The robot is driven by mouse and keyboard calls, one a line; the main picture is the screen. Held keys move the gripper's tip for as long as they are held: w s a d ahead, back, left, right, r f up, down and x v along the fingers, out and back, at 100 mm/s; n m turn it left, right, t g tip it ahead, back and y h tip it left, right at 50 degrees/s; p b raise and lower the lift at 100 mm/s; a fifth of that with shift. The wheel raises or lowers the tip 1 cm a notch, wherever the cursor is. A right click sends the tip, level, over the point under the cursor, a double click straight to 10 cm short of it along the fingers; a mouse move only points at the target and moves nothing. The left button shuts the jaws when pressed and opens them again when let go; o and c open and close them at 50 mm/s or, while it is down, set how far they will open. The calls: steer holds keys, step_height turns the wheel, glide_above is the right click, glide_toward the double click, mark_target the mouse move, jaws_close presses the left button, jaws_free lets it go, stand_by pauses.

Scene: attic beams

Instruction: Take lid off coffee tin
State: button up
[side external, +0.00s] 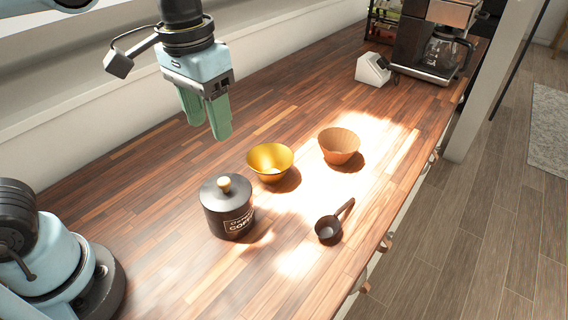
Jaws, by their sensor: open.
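The coffee tin (232,221) is a black, round canister with pale "COFFEE" lettering, standing upright on the wooden counter. Its dark lid (212,191) sits on top and has a small light wooden knob (226,184) at its centre. My gripper (207,131) hangs above the counter with its green fingers pointing down. It is above and behind the tin in the picture, apart from it. The fingers are open with nothing between them.
A yellow bowl (270,160) and an orange-brown bowl (339,146) stand right of the tin. A dark scoop (329,227) lies near the counter's front edge. A coffee maker (432,42) and a small white device (373,69) stand at the far end. The counter (140,200) left of the tin is clear.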

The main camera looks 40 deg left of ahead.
mark_target(224, 180)
steer(key=shift+g, duration=0.3)
steer(key=shift+d+f, duration=0.2)
steer(key=shift+f, duration=1.7)
steer(key=shift+d+f, duration=0.15)
steer(key=shift+f, duration=1.7)
steer(key=shift+d+f, duration=0.2)
steer(key=shift+f, duration=1.7)
steer(key=shift+c, duration=0.4)
jaws_close()
